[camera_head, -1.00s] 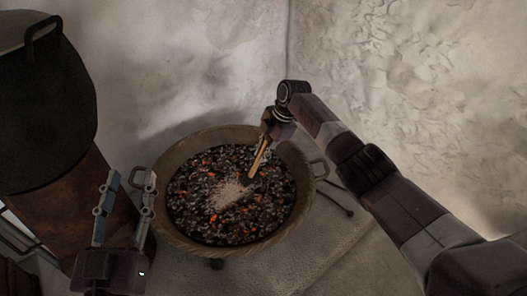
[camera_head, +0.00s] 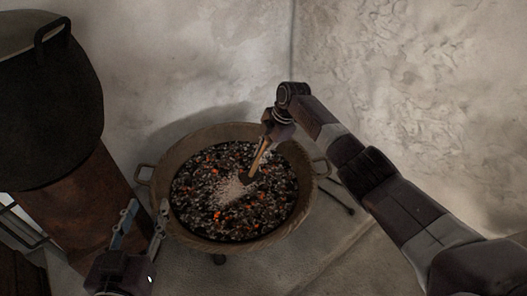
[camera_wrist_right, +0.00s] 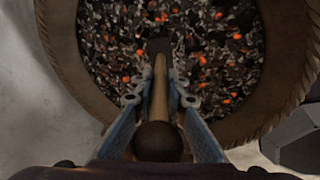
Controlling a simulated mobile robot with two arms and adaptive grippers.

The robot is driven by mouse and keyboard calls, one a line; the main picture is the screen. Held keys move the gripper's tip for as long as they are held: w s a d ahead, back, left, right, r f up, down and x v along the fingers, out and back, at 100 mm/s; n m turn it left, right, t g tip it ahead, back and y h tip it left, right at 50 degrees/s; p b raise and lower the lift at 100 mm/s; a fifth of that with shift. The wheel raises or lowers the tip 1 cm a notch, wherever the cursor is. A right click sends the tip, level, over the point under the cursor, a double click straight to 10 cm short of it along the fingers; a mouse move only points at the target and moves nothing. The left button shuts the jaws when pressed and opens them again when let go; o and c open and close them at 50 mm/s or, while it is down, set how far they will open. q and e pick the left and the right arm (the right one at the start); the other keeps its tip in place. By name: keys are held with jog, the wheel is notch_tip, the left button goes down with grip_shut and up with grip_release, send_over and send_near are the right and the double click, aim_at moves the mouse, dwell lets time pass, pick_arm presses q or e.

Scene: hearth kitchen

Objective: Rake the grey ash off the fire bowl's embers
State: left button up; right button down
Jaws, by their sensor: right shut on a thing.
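The fire bowl (camera_head: 184,226) is a wide round brown bowl with side handles on short feet, full of dark coals and glowing orange embers (camera_head: 216,216). A pale grey ash patch (camera_head: 232,190) lies near the middle of the embers. My right gripper (camera_head: 268,146) is shut on the wooden handle of a small rake (camera_wrist_right: 159,90), whose dark head (camera_wrist_right: 158,46) reaches the coals by the ash patch. In the right wrist view the ash is not clearly seen. My left gripper (camera_head: 142,224) is open and empty, left of the bowl's near-left rim.
A large dark pot (camera_head: 45,120) stands on a rust-brown support (camera_head: 75,205) at the left. A dark thin rod (camera_head: 337,196) lies on the floor right of the bowl. Plaster walls meet behind it. The floor at front right is clear.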

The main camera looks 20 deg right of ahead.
jog(key=shift+s+a+p, duration=0.2)
jog(key=shift+a+p, duration=0.25)
jog(key=shift+a, duration=0.05)
pick_arm(q)
jog(key=s+a+f+g+y+p, duration=0.1)
jog(key=s+a+f+g, duration=0.1)
jog(key=s+f+g, duration=0.2)
jog(key=s+a+f+g+y+p, duration=0.1)
jog(key=s+a+f+g, duration=0.2)
jog(key=f, duration=0.7)
jog(key=shift+s+f+g+y, duration=0.3)
jog(key=shift+s+g, duration=0.7)
jog(key=shift+s, duration=1.25)
pick_arm(e)
jog(key=shift+s+a+f, duration=0.1)
jog(key=shift+s+a, duration=0.2)
jog(key=shift+a, duration=0.35)
jog(key=shift+s+a, duration=0.3)
jog(key=shift+a, duration=0.35)
